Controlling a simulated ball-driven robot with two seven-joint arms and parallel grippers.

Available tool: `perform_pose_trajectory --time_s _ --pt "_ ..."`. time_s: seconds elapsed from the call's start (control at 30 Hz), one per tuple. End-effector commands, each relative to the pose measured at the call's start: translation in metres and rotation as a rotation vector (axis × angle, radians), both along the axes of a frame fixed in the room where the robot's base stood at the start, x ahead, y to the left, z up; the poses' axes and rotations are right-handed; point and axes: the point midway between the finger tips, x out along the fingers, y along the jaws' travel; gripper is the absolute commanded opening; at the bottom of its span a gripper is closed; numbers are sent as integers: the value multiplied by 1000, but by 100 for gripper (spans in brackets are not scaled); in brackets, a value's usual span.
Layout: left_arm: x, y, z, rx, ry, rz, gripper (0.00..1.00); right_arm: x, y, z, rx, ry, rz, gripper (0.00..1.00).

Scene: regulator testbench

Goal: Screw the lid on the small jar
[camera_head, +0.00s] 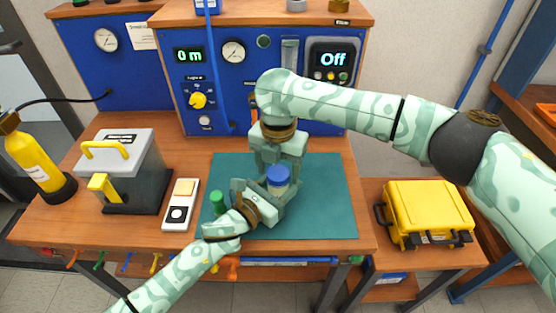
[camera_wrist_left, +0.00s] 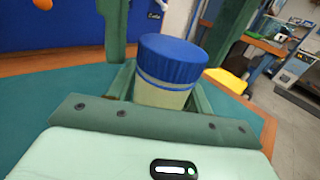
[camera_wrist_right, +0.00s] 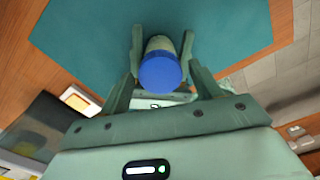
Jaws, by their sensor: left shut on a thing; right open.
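The small jar (camera_head: 281,188) has a pale body and stands upright between the fingers of my left gripper (camera_head: 274,190). The blue lid (camera_head: 277,175) sits on top of the jar. In the left wrist view the lid (camera_wrist_left: 173,60) covers the mouth, with a light blue band below it; its thread is hidden. My left gripper is shut on the jar body (camera_wrist_left: 160,96). My right gripper (camera_wrist_right: 163,82) is open above the jar, its fingers on either side of the lid (camera_wrist_right: 159,71) with gaps.
The jar is over a teal mat (camera_head: 325,205) on the wooden bench. A green cylindrical thing (camera_head: 217,199) stands beside my left wrist. A white device (camera_head: 180,207) and a grey box with yellow handles (camera_head: 128,170) are on the left. The mat's right side is clear.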

Motion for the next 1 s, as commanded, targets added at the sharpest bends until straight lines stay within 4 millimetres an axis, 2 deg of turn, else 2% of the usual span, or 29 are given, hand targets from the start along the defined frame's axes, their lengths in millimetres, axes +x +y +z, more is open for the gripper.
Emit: perform_pose_trajectory --time_s 0.2,0.37,0.57,0.67,1.0 --pt "-1 0 -2 1 3 0 0 0 0 0 0 0 0 64" --pt "-1 0 -2 2 2 0 0 0 0 0 0 0 0 19" --pt "-1 0 -2 2 2 -1 0 0 0 0 0 1 -74 18" --pt "-1 0 -2 2 2 -1 0 0 0 -1 0 1 -283 18" --pt "-1 0 -1 1 1 -1 0 0 0 -1 2 1 -1331 18"
